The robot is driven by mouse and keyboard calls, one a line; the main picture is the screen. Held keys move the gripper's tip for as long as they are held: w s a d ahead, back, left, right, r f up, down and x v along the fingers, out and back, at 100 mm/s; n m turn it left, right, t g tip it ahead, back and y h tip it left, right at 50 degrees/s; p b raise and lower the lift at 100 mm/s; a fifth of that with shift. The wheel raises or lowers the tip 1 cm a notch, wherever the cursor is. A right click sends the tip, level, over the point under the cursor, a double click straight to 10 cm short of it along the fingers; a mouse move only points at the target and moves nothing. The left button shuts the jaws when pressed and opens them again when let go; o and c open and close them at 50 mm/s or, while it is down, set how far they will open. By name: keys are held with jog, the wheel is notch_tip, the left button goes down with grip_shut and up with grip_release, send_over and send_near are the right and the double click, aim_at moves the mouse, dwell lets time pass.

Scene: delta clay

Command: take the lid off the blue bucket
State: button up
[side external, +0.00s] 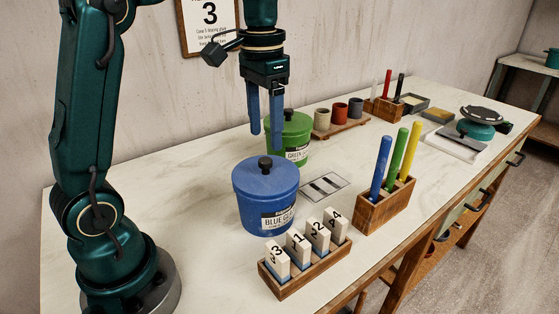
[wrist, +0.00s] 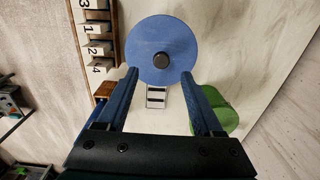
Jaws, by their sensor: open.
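The blue bucket (side external: 265,212) stands upright on the table with its blue lid (side external: 265,173) on. The lid has a dark round knob (side external: 265,163) at its centre. In the wrist view the lid (wrist: 150,35) and its knob (wrist: 161,61) lie ahead of the fingers. My gripper (side external: 265,128) is open and empty, fingers pointing down. In the side view its fingertips show above the lid, in front of the green bucket. In the wrist view the fingertips of my gripper (wrist: 159,75) are spread to either side of the knob's line, and nothing is between them.
A green bucket (side external: 295,135) with its lid on stands behind the blue one. A wooden rack (side external: 305,270) of numbered blocks is in front, and a wooden holder (side external: 385,208) with coloured sticks is at right. A striped card (side external: 325,185) lies flat between.

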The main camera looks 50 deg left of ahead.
aim_at(265, 160)
jog(key=shift+a+f, duration=0.1)
jog(key=shift+f, duration=2.65)
grip_shut()
